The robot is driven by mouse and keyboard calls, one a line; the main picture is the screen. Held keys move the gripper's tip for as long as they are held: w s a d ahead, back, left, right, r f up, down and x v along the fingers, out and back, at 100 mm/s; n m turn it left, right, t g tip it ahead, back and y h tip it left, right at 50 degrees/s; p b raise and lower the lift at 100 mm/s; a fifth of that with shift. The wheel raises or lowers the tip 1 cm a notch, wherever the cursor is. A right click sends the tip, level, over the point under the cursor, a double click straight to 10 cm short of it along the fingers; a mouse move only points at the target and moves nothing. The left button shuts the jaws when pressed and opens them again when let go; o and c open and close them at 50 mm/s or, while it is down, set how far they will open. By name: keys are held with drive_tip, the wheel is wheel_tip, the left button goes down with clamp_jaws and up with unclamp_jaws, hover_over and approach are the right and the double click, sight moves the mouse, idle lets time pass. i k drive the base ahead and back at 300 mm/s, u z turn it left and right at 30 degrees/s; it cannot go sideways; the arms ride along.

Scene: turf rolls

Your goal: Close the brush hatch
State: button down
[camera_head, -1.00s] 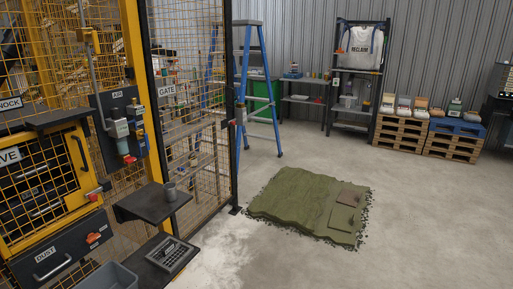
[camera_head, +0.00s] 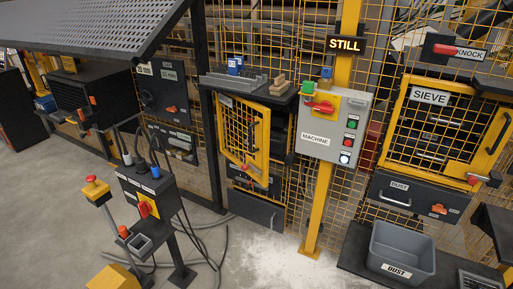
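A yellow-framed mesh hatch (camera_head: 243,132) stands in the middle of the fence, below a dark shelf. No readable brush label shows, so I cannot be sure it is the brush hatch. Its frame sits at a slant to the opening and looks swung outward, ajar. It has a dark upright handle and a red-tipped latch near its lower edge. A similar hatch labelled SIEVE (camera_head: 440,125) on the right looks shut. My gripper is not in view.
A grey MACHINE control box (camera_head: 332,125) hangs on the yellow STILL post. A grey DUST bin (camera_head: 402,248) sits on a low dark ledge at right. A black pedestal (camera_head: 150,190) with cables stands at front left. Concrete floor before the hatch is partly clear.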

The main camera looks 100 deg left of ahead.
sight(262, 127)
drive_tip(key=u, duration=4.5)
drive_tip(key=i, duration=2.15)
